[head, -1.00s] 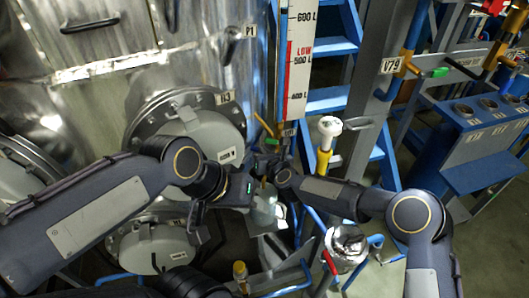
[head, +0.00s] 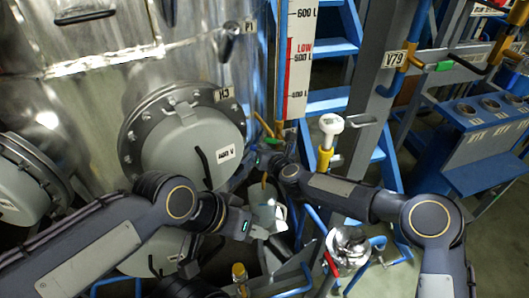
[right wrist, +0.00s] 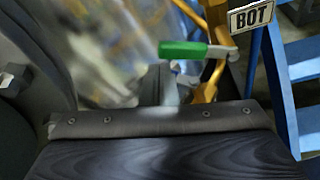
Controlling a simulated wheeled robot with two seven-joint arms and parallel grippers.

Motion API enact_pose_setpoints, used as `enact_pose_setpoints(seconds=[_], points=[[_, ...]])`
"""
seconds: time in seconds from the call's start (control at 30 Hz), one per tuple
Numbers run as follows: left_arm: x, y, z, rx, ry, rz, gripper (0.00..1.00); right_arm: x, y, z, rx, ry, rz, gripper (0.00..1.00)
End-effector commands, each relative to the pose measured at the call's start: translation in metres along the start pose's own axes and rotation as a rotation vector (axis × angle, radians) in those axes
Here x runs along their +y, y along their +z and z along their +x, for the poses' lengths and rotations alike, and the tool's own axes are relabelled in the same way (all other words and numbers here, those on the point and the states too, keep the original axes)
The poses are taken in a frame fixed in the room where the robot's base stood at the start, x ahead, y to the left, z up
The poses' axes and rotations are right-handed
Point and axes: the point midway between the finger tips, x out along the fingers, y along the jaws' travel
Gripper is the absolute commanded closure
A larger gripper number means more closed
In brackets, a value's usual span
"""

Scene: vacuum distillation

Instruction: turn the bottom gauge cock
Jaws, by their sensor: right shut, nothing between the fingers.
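The bottom gauge cock has a green lever handle (right wrist: 183,50) on a yellow pipe fitting in the right wrist view, beside a plate reading BOT (right wrist: 252,17). In the head view the foot of the level gauge (head: 297,60) is just above my right gripper (head: 242,178). My right gripper is shut and empty. In the wrist view its dark body fills the lower part, and the green handle shows beyond it; I cannot tell if they touch. My left gripper (head: 190,262) hangs lower, in front of the vessel; its jaws are too unclear to read.
The metal vessel with round flanged hatch (head: 190,145) stands close at left. Blue steps (head: 330,100) stand behind.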

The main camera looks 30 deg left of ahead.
Motion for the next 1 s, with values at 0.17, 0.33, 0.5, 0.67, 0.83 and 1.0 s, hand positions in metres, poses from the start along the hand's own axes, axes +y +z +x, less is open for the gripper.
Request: enact_pose_setpoints(seconds=[0.17,0.33,0.5,0.67,0.83,1.0], points=[[-0.003,0.003,0.007,0.0,0.0,0.0,0.68,-0.001,0.002,-0.001,-0.001,0.012,0.039,1.0],[-0.005,0.006,0.011,0.0,0.0,0.0,0.68,-0.001,0.004,-0.002,-0.001,0.026,0.077,1.0],[-0.007,0.008,0.016,0.0,0.0,-0.001,0.68,-0.001,0.008,-0.003,-0.001,0.04,0.12,1.0],[-0.009,0.01,0.02,0.0,0.0,-0.001,0.68,-0.001,0.012,-0.004,-0.003,0.041,0.122,1.0],[-0.01,0.011,0.022,0.0,0.0,0.0,0.68,-0.001,0.016,-0.005,-0.003,0.041,0.123,1.0],[-0.011,0.012,0.024,0.0,0.0,0.0,0.68,-0.001,0.019,-0.006,-0.002,0.041,0.122,1.0]])
